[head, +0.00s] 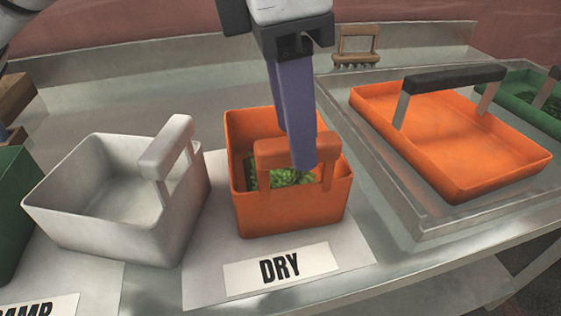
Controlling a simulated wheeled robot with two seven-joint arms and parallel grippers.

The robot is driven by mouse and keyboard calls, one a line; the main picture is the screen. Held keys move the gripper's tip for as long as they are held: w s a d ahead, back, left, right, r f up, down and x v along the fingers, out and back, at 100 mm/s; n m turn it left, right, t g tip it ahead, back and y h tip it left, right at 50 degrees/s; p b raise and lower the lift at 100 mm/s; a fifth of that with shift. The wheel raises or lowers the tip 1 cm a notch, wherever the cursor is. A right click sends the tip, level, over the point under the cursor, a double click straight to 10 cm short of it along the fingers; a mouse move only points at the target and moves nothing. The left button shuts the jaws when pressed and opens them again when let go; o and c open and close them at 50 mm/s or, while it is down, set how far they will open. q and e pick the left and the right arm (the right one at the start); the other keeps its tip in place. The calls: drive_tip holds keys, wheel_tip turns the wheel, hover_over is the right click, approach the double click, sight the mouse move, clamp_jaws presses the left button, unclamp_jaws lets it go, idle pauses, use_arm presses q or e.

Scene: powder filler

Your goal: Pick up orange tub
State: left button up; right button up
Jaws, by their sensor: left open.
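The orange tub (290,218) stands upright on a pale mat behind a DRY label and holds green leafy material (283,178). Its orange handle (270,155) arches over the tub. My left gripper (298,155) comes down from the top centre with long purple fingers. It is open, with its fingertips at the handle; one finger covers part of the handle bar. I cannot tell whether the fingers touch the handle. The tub rests on its mat. My right gripper is not in view.
A white handled tub (75,220) stands close on the left, with a green container (12,210) beyond it. On the right, a wide orange tray (480,175) with a black handle sits in a metal tray (400,205).

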sight(269, 196)
use_arm(q)
drive_tip(key=f, duration=0.4)
drive_tip(key=shift+w+d+f, duration=0.15)
drive_tip(key=shift+d+f, duration=0.1)
drive_tip(key=shift+d, duration=0.05)
clamp_jaws()
